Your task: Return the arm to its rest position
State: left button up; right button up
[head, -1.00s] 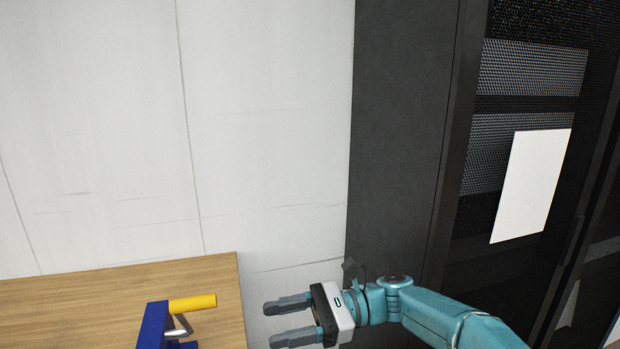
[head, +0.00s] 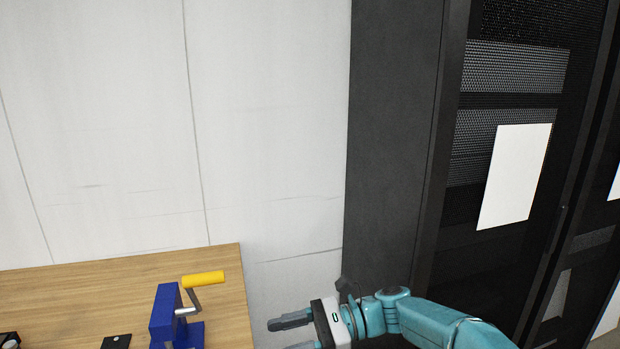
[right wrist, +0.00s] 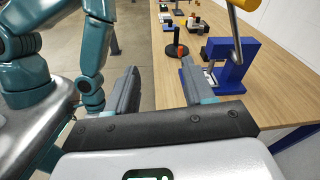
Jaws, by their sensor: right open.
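My right gripper (head: 280,336) is at the bottom middle of the head view, with its teal arm coming in from the right. Its two grey fingers point left, apart and empty; the lower finger is cut off by the picture's bottom edge. In the right wrist view the same gripper (right wrist: 158,78) shows its fingers spread with nothing between them. A teal arm of mine (right wrist: 92,55) stands at the left of that view. My left gripper does not show in either view.
A wooden table (head: 95,290) at lower left carries a blue press (head: 165,318) with a yellow handle (head: 203,279). Several small items stand farther along the table (right wrist: 275,85) in the wrist view. A black rack cabinet (head: 395,140) with a white sheet (head: 514,177) stands right.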

jog(key=s+d+f+t+h, duration=0.1)
jog(key=s+d+f+h, duration=0.2)
jog(key=f, duration=0.6)
jog(key=s+d+f+n+h, duration=0.1)
jog(key=s+d+f+h, duration=0.15)
jog(key=f, duration=0.75)
jog(key=s+d+f+t+h, duration=0.1)
jog(key=s+d+f+h, duration=0.2)
jog(key=f, duration=0.6)
jog(key=s+d+f+n+h, duration=0.1)
jog(key=s+d+f+n, duration=0.1)
jog(key=s, duration=0.3)
jog(key=s+d+f+n+t+h, duration=0.1)
jog(key=s+d+f+n, duration=0.2)
jog(key=s+f+n, duration=0.1)
jog(key=s+d+f+n+h, duration=0.1)
jog(key=s+d+f+n, duration=0.1)
jog(key=s, duration=0.5)
jog(key=f+n, duration=0.1)
jog(key=n, duration=0.1)
jog(key=shift+d+f+n+t+h, duration=0.3)
jog(key=shift+d+f+t+h, duration=0.05)
jog(key=shift+t, duration=0.05)
